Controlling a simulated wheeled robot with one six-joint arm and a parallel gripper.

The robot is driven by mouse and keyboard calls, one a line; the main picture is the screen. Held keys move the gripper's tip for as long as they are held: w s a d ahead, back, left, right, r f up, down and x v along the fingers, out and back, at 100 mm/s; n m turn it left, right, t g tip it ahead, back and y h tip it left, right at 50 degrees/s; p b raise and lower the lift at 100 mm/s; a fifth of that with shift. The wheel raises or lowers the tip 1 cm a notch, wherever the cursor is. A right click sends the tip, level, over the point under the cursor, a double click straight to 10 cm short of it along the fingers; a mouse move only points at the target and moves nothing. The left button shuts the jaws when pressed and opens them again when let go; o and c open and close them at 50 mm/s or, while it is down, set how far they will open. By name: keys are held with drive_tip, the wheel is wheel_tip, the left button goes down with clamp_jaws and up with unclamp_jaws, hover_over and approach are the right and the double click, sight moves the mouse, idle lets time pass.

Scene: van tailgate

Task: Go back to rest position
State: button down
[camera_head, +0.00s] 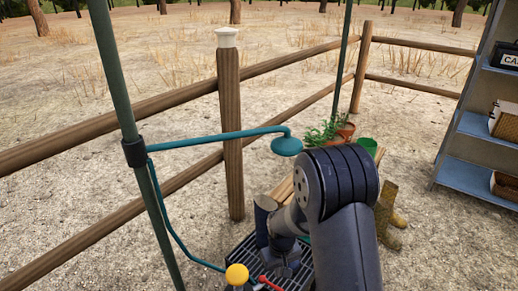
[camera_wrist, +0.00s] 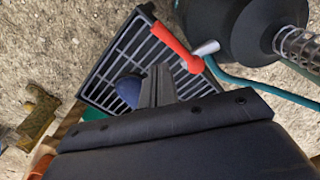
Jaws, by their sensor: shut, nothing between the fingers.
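My gripper (camera_wrist: 157,85) shows in the wrist view as two dark fingers lying together, with nothing held between them. It is above a black slatted grate (camera_wrist: 118,50). A red lever (camera_wrist: 176,45) with a pale metal tip is just up and right of the fingertips, apart from them in the picture. A dark blue rounded thing (camera_wrist: 129,90) shows beside the fingers; I cannot tell what it is. In the head view my arm reaches down over the grate (camera_head: 243,262), and the fingertips are hard to make out. The red lever (camera_head: 269,283) is at the bottom edge.
A green post (camera_head: 128,110) carries a teal pipe and shower head (camera_head: 287,146) left of my arm. A yellow knob (camera_head: 237,274) is low at the front. Boots (camera_head: 386,212), potted plants (camera_head: 325,134) and a green bucket (camera_head: 367,146) stand behind. Shelves (camera_head: 478,130) are right; a fence (camera_head: 231,140) crosses.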

drive_tip(key=f+b, duration=0.2)
drive_tip(key=f, duration=0.1)
drive_tip(key=f+b, duration=0.1)
drive_tip(key=f, duration=0.1)
drive_tip(key=shift+s+a+f, duration=0.2)
drive_tip(key=shift+s, duration=0.05)
drive_tip(key=w, duration=0.1)
drive_tip(key=w+d, duration=0.1)
drive_tip(key=w, duration=0.1)
drive_tip(key=w+r, duration=0.1)
drive_tip(key=shift+w+d, duration=0.2)
drive_tip(key=shift+d, duration=0.15)
wheel_tip(320, 180, up, 5)
drive_tip(key=p, duration=0.4)
drive_tip(key=s, duration=0.2)
drive_tip(key=s+a+f+b, duration=0.1)
drive_tip(key=s, duration=0.1)
drive_tip(key=s+b, duration=0.1)
drive_tip(key=s, duration=0.1)
drive_tip(key=shift+s+a+f, duration=0.15)
drive_tip(key=shift+s+a, duration=0.15)
drive_tip(key=shift+a, duration=0.1)
drive_tip(key=shift+w+f, duration=0.1)
drive_tip(key=shift+f, duration=0.05)
drive_tip(key=shift+d, duration=0.1)
